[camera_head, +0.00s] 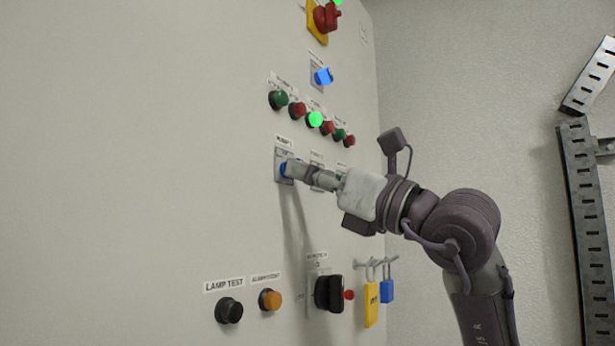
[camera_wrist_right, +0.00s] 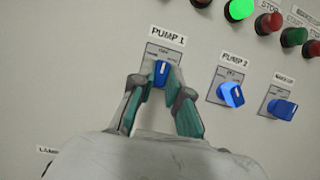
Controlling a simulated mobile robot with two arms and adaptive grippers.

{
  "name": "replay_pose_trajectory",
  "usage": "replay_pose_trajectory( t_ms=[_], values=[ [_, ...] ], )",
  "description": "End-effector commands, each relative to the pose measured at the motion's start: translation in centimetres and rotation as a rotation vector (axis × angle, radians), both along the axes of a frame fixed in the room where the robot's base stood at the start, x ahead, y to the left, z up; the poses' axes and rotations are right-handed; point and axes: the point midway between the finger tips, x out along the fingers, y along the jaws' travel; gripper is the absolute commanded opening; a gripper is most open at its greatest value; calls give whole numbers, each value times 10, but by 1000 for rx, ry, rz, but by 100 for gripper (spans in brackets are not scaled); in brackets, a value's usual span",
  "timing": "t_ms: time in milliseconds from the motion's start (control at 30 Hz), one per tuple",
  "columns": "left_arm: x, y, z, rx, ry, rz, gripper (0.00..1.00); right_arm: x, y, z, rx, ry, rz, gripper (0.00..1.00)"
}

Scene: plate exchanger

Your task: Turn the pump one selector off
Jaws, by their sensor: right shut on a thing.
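The pump one selector is a small blue knob (camera_wrist_right: 161,73) on a grey plate under the label PUMP 1 (camera_wrist_right: 168,36) in the right wrist view. Its pointer stands about upright, towards the mark at the plate's top. My right gripper (camera_wrist_right: 160,84) is shut on this knob, a finger on each side. In the head view the knob (camera_head: 284,170) shows partly beside the fingertips of my right gripper (camera_head: 290,170), and the arm comes in from the right. My left gripper is not in view.
The pump two selector (camera_wrist_right: 231,94) and another blue selector (camera_wrist_right: 283,109) sit to the right. Lit and unlit push buttons (camera_head: 315,120) are above. Below are a black rotary switch (camera_head: 328,293), hanging padlocks (camera_head: 371,303) and the lamp test button (camera_head: 229,310).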

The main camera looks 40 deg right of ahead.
Motion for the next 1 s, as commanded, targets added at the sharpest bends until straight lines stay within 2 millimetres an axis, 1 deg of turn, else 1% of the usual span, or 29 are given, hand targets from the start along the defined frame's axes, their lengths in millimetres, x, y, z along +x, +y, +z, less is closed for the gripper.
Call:
replay_pose_trajectory(
  t_ms=[467,500,567,600,633,900,1000],
  values=[
    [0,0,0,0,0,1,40,0,0,0,14,7,0,0],
    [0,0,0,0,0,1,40,0,0,0,14,7,0,20],
    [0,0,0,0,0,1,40,0,0,0,14,7,0,30],
    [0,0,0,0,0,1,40,0,0,0,14,7,0,37],
    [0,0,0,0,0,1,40,0,0,0,14,7,0,41],
    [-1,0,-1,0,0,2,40,0,0,0,14,7,0,41],
    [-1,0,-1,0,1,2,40,-4,-2,-2,13,7,-1,41]
  ],
)
